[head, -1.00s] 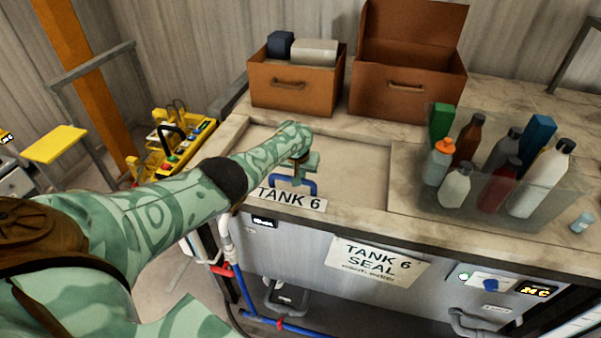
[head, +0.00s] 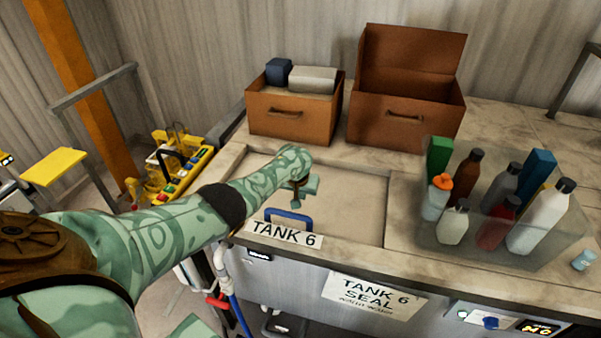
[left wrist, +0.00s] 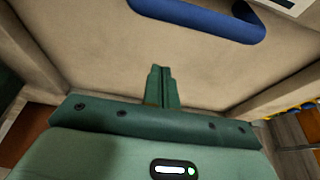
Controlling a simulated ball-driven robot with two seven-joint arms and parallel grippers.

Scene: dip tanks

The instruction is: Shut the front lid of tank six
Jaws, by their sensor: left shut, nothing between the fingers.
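The front lid of tank six (head: 350,205) is a beige panel that lies flat in its frame in the counter top, seemingly level with the rim. Its blue handle (head: 290,213) stands near the front edge, behind the TANK 6 label (head: 283,233). My left gripper (head: 303,200) is shut and empty, above the lid just behind the handle. In the left wrist view the shut fingers (left wrist: 160,75) are over the bare lid, apart from the handle (left wrist: 205,18). I cannot tell whether the fingertips touch the panel. My right gripper is not in view.
Two brown boxes stand behind the lid, one holding blocks (head: 290,115), one with its lid raised (head: 405,118). A clear bin of bottles (head: 470,245) stands to the right. A TANK 6 SEAL sign (head: 372,298) hangs on the front. A yellow rack (head: 180,165) is at left.

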